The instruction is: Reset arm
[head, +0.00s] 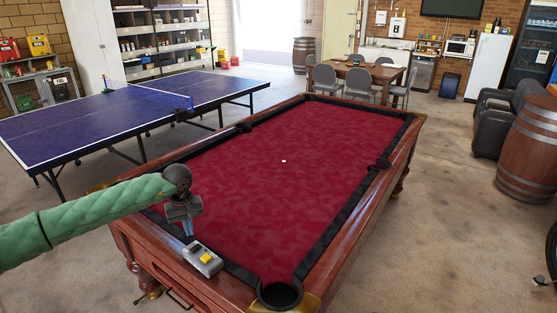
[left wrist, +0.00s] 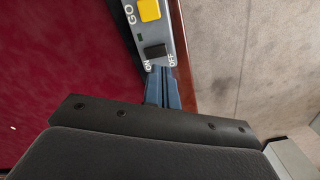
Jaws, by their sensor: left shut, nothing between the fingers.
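A small grey control box (head: 203,260) sits on the near wooden rail of the pool table (head: 290,180). It has a yellow button and a dark part on top. In the left wrist view the box (left wrist: 170,35) shows a yellow GO button (left wrist: 149,10) and a black switch (left wrist: 154,51) between the marks ON and OFF. My left gripper (head: 188,230) points down just behind the box in the head view, shut and empty. In the left wrist view its blue fingertips (left wrist: 160,72) are right at the switch; I cannot tell whether they touch it. My right gripper does not show.
The red cloth is bare except for a white ball (head: 284,161). A blue table-tennis table (head: 130,105) stands behind left. A wooden barrel (head: 528,150) and a black armchair (head: 495,120) stand at the right. Open floor lies right of the pool table.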

